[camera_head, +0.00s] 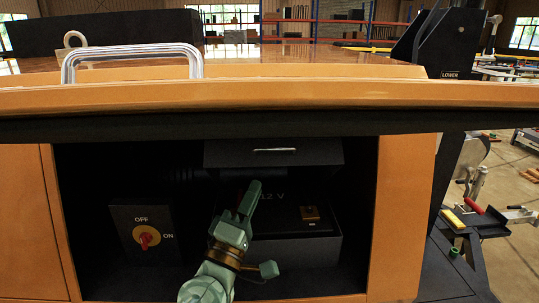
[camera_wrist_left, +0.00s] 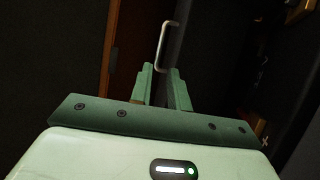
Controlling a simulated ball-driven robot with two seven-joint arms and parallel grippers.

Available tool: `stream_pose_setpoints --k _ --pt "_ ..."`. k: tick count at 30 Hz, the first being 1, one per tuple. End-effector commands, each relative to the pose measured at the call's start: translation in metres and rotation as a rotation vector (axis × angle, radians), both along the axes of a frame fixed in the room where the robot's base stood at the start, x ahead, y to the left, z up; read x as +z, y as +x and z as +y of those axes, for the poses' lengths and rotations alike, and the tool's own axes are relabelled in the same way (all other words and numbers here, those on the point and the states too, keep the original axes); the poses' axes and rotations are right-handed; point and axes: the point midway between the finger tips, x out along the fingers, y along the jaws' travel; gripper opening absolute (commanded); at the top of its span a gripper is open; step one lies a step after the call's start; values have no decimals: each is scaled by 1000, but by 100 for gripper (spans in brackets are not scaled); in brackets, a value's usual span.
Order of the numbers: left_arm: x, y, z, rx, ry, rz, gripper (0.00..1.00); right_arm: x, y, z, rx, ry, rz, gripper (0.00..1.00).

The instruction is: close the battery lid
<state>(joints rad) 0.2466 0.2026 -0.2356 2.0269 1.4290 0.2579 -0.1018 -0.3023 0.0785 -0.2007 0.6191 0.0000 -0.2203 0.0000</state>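The battery lid (camera_head: 310,154) is a dark panel standing raised at the back of the battery box (camera_head: 310,250). A pale bar handle (camera_head: 275,150) runs along it. The open box shows "12 V" lettering and a brass-coloured terminal. My left gripper (camera_head: 252,190) is in front of the box, below the handle and apart from it in the head view. In the left wrist view, its green fingers (camera_wrist_left: 162,75) are apart with nothing between them, and the handle (camera_wrist_left: 166,45) lies just beyond their tips. My right gripper is not in view.
A red and yellow OFF/ON switch (camera_head: 147,237) sits left of the box in the same dark compartment. An orange frame with an overhanging top edge (camera_head: 270,96) bounds the opening above, and an orange post (camera_head: 402,215) bounds it on the right.

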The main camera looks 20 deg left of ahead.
Motion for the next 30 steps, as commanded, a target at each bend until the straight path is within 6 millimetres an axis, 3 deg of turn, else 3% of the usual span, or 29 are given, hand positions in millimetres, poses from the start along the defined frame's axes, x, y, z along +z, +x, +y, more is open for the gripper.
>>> stream_pose_setpoints --k 1,6,12,24,25,27,30 --pt "12 12 -1 0 -2 -5 18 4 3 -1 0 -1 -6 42" --pt "30 48 -4 1 -2 -3 18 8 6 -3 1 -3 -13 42" --pt "43 75 -7 0 -1 0 18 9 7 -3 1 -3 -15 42" --pt "47 85 -8 -1 0 1 18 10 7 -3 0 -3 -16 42" --pt "47 85 -8 -1 0 1 15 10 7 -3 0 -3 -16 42" --pt "47 85 -8 -1 0 1 0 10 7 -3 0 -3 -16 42" --pt "47 85 -8 0 0 1 0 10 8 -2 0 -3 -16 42"
